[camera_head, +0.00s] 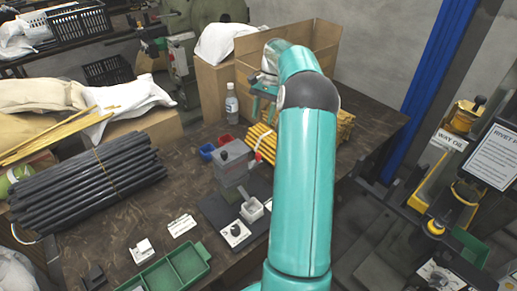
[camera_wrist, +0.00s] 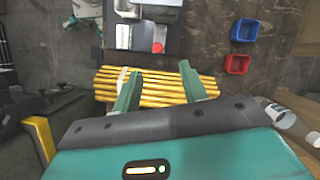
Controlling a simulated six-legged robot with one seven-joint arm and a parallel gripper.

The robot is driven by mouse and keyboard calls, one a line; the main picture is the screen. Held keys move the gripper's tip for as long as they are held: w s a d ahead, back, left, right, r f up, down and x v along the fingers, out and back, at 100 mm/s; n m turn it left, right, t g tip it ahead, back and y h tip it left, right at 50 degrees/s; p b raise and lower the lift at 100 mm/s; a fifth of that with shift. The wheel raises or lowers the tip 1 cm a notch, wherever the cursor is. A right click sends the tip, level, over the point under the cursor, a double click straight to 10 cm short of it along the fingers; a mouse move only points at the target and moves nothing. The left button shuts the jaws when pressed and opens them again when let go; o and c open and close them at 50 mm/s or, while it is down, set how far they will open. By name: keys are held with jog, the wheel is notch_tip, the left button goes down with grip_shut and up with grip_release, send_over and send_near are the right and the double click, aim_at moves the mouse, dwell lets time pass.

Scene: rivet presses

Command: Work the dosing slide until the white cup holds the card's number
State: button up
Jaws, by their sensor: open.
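The grey dosing unit (camera_head: 232,162) stands on a dark base plate on the bench, with a dark knob on its face. The white cup (camera_head: 251,210) sits in front of it; its contents are too small to make out. A white card (camera_head: 235,233) with a dark mark lies near the cup; I cannot read a number. In the wrist view the unit shows only partly at the top edge (camera_wrist: 158,12), with a red spot below it. My gripper (camera_wrist: 158,78) is open and empty over the yellow rods, apart from the unit. In the head view my arm hides most of it.
Yellow rods (camera_wrist: 150,95) lie below my gripper. Blue (camera_wrist: 244,30) and red (camera_wrist: 236,64) bins stand beside the unit. A bottle (camera_head: 231,104), black rods (camera_head: 90,182), a green tray (camera_head: 160,279) and a cardboard box (camera_head: 325,48) surround the work area.

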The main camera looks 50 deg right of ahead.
aim_at(258, 154)
jog(key=x, duration=0.4)
jog(key=d+x, duration=0.1)
jog(key=x, duration=0.9)
jog(key=shift+s+d+f, duration=0.25)
jog(key=shift+f, duration=0.25)
grip_shut()
